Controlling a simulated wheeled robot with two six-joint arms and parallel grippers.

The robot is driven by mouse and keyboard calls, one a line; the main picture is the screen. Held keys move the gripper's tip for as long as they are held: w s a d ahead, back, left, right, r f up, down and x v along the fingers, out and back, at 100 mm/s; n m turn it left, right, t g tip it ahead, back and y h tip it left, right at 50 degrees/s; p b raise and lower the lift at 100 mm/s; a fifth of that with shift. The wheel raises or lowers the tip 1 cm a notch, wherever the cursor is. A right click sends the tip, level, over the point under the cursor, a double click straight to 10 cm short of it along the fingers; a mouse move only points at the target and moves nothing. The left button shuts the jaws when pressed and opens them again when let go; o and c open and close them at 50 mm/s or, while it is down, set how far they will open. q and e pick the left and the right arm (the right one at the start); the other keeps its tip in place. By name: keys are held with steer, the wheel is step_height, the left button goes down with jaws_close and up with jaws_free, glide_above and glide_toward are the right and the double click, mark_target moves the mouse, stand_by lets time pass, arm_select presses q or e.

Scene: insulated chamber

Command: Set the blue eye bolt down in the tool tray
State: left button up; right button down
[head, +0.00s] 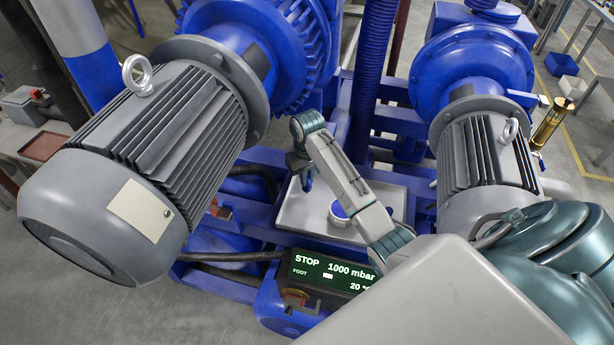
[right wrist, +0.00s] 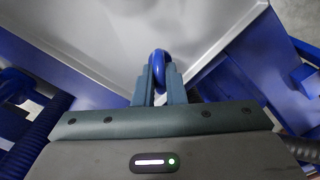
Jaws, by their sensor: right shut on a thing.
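The blue eye bolt (right wrist: 159,66) is between the two fingers of my right gripper (right wrist: 163,85) in the right wrist view, its rounded ring facing up in the picture. My right gripper is shut on it. In the head view my right gripper (head: 299,165) is over the left part of the tool tray, and a bit of the blue eye bolt (head: 307,184) shows below it. The tool tray (head: 295,215) is a pale grey, shallow-rimmed tray; it also fills the top of the right wrist view (right wrist: 95,40). I cannot tell the gap between bolt and tray. My left gripper is not in view.
A round blue piece with a pale top (head: 341,212) is at the tray, beside my right arm. Large grey motors stand left (head: 150,170) and right (head: 480,155) of the tray. A display panel (head: 325,272) is in front, and a blue ribbed hose (head: 370,80) rises behind.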

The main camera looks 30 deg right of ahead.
steer(key=shift+f, duration=0.25)
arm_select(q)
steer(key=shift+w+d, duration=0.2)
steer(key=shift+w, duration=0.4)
arm_select(e)
steer(key=shift+f, duration=0.15)
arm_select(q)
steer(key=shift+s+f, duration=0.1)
arm_select(e)
steer(key=shift+f, duration=0.1)
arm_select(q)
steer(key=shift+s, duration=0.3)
arm_select(e)
steer(key=c, duration=1.4)
jaws_free()
